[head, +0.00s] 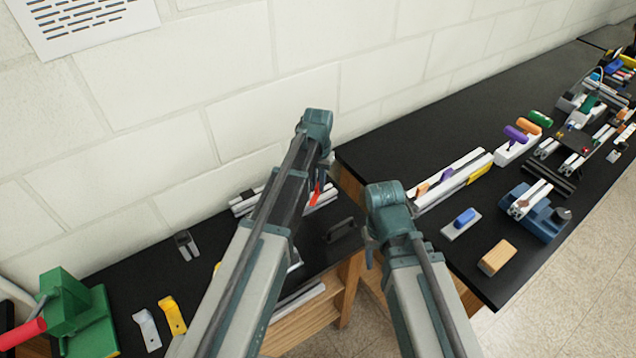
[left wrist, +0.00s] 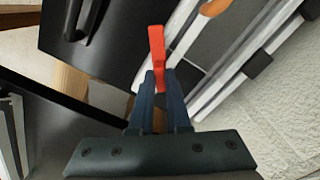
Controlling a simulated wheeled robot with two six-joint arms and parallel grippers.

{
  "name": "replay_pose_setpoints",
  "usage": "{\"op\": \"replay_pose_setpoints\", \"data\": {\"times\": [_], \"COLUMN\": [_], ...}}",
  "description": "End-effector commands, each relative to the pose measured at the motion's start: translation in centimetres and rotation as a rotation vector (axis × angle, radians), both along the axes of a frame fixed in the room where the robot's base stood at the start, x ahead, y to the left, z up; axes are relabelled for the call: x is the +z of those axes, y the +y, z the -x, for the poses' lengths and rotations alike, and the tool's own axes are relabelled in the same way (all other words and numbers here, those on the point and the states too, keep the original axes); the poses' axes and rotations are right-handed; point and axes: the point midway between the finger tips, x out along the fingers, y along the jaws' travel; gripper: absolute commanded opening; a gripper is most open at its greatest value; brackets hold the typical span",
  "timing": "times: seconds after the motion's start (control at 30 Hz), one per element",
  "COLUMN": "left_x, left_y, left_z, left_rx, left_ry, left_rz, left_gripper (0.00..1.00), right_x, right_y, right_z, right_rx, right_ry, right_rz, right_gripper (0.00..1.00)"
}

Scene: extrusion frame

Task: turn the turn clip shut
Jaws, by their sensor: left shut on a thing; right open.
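A red piece (head: 315,193), which looks like the turn clip, is at the back of the near black bench. It also shows in the left wrist view (left wrist: 157,48), standing up between the fingertips. My left gripper (left wrist: 159,82) is shut on this red piece, beside a light aluminium profile (left wrist: 232,78). In the head view my left arm hides much of the area around it. My right gripper (head: 371,250) is open and empty in front of the gap between the benches, apart from the clip. The clip's exact angle on the profile is unclear.
A black panel with a black handle (head: 341,230) lies close to the left gripper. A green fixture (head: 75,315) and a yellow bracket (head: 172,315) are at left. The right bench holds a wooden block (head: 497,257), a blue-topped piece (head: 464,218) and a blue vise (head: 535,212).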

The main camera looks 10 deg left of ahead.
Motion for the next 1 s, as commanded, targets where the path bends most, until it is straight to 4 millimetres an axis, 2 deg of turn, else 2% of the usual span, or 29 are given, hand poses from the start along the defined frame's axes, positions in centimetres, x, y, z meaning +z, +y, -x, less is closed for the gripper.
{"op": "replay_pose_setpoints", "data": {"times": [0.5,1.0], "left_x": [-0.01,-0.01], "left_y": [0.0,0.0], "left_z": [0.01,0.01], "left_rx": [-0.445,-0.645], "left_ry": [0.0,0.0], "left_rz": [0.0,0.0], "left_gripper": [0.0,0.0], "right_x": [-0.01,-0.01], "right_y": [0.0,0.0], "right_z": [0.0,0.0], "right_rx": [0.0,0.0], "right_ry": [0.0,0.0], "right_rz": [0.0,0.0], "right_gripper": [0.5,0.5]}}
